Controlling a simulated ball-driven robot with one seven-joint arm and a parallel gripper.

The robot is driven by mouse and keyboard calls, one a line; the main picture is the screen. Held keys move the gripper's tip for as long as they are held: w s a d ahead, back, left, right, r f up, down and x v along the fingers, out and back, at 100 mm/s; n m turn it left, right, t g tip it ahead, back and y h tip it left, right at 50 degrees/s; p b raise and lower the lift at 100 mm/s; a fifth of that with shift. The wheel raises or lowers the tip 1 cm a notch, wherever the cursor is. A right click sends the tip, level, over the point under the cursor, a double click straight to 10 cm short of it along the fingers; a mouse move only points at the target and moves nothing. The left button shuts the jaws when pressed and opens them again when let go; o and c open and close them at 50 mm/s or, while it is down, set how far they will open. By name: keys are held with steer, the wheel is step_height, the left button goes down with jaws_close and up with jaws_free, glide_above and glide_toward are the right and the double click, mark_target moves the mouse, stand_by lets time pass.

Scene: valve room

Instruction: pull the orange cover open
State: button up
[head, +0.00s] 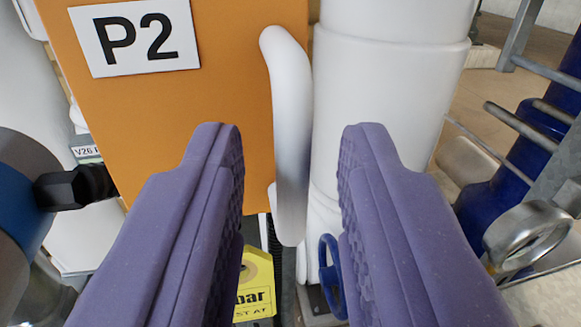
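The orange cover (225,95) is a flat panel at the upper left, with a white "P2" label (135,38) on it. A white curved bar handle (288,110) stands upright at the cover's right edge. My gripper (291,150) shows as two purple textured fingers coming up from the bottom. The fingers are wide apart. The lower part of the handle appears between them in the picture, with a gap on both sides. I cannot tell how far beyond the fingertips the handle lies. The cover's lower part is partly hidden by the left finger.
A thick white pipe (385,95) stands just right of the handle. A blue handwheel (331,275) and a yellow tag (256,285) are low, near the fingers. Blue pipework (500,200), grey rails and a metal ring (526,235) are at right. A black fitting (75,187) is at left.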

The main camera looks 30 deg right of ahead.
jaws_close()
stand_by(1.2)
